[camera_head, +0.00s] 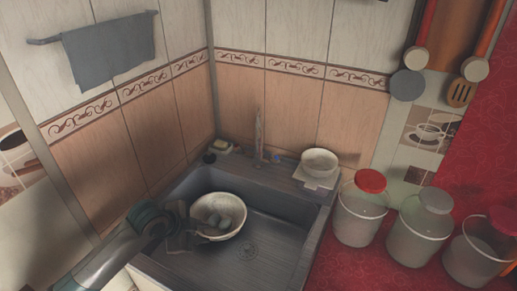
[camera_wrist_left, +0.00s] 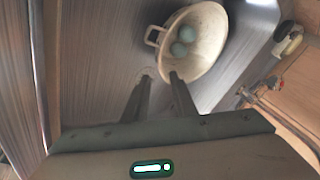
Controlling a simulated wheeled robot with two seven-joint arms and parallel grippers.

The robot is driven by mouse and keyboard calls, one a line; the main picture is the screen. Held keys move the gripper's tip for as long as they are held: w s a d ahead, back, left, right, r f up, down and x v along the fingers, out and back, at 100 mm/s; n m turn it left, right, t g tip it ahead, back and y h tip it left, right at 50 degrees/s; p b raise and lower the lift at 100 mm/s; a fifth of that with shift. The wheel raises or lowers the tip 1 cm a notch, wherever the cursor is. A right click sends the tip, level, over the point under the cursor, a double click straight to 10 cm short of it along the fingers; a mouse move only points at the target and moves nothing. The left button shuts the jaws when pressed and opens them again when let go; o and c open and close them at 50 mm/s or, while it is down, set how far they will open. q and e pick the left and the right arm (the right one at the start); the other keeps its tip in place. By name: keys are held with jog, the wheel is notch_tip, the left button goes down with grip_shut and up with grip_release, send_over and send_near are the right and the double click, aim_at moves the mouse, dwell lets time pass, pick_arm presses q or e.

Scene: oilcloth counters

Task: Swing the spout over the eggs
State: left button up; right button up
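A pale colander (camera_head: 218,216) with a side handle sits in the left part of the sink. Several grey-green eggs (camera_head: 223,221) lie in it, and they also show in the left wrist view (camera_wrist_left: 184,42). The upright faucet spout (camera_head: 259,133) stands at the sink's back edge. Metal faucet parts (camera_wrist_left: 258,100) show at the right in the left wrist view. My left gripper (camera_head: 188,232) is at the colander's near left side. In the left wrist view its fingers (camera_wrist_left: 160,78) are apart, with nothing between them, close to the rim. My right gripper is out of view.
The sink basin (camera_head: 270,243) is clear to the right of the colander. A sponge (camera_head: 222,146) lies at the back left ledge, and a white bowl (camera_head: 319,161) stands at the back right. Lidded buckets (camera_head: 361,214) stand on the red counter (camera_head: 345,270).

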pick_arm(q)
jog(key=shift+o, duration=1.4)
jog(key=n+t+h+p, duration=0.5)
jog(key=n+t+h, duration=0.1)
jog(key=n+t, duration=0.4)
send_near(259, 142)
notch_tip(259, 142, down, 2)
jog(key=s+a, duration=0.2)
jog(key=s, duration=0.1)
jog(key=shift+w+f, duration=0.1)
jog(key=shift+f, duration=0.1)
jog(key=shift+w+d, duration=0.1)
jog(key=p+x, duration=0.5)
jog(key=x, duration=1.2)
jog(key=shift+f, duration=0.25)
jog(key=shift+w, duration=0.1)
grip_shut()
